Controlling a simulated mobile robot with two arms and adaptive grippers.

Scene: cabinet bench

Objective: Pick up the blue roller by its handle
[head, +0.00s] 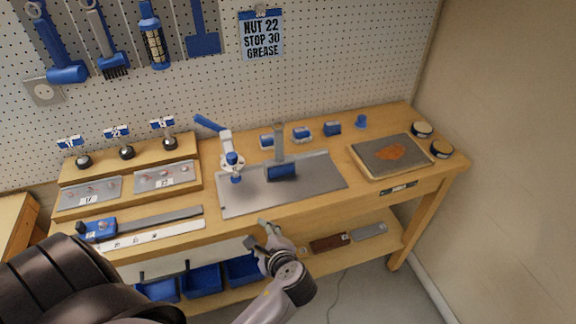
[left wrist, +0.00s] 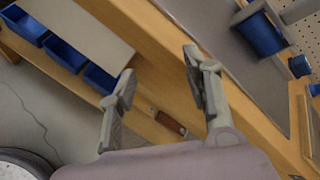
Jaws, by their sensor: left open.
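The blue roller (head: 281,172) rests on the grey metal plate on the bench. Its grey handle (head: 279,141) stands up behind it. In the left wrist view the blue roller (left wrist: 262,33) shows at the upper right, with part of its grey handle (left wrist: 299,10) at the picture's edge. My left gripper (head: 256,233) is open and empty at the bench's front edge, in front of the roller and apart from it. In the left wrist view the open left gripper (left wrist: 158,66) has nothing between its fingers. My right gripper is not in view.
A white and blue jointed stand (head: 230,160) is on the metal plate (head: 325,181), left of the roller. Small blue blocks (head: 302,134) stand behind. A tray (head: 391,155) lies at right. Blue bins (head: 203,279) sit below the bench. Tools hang on the pegboard.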

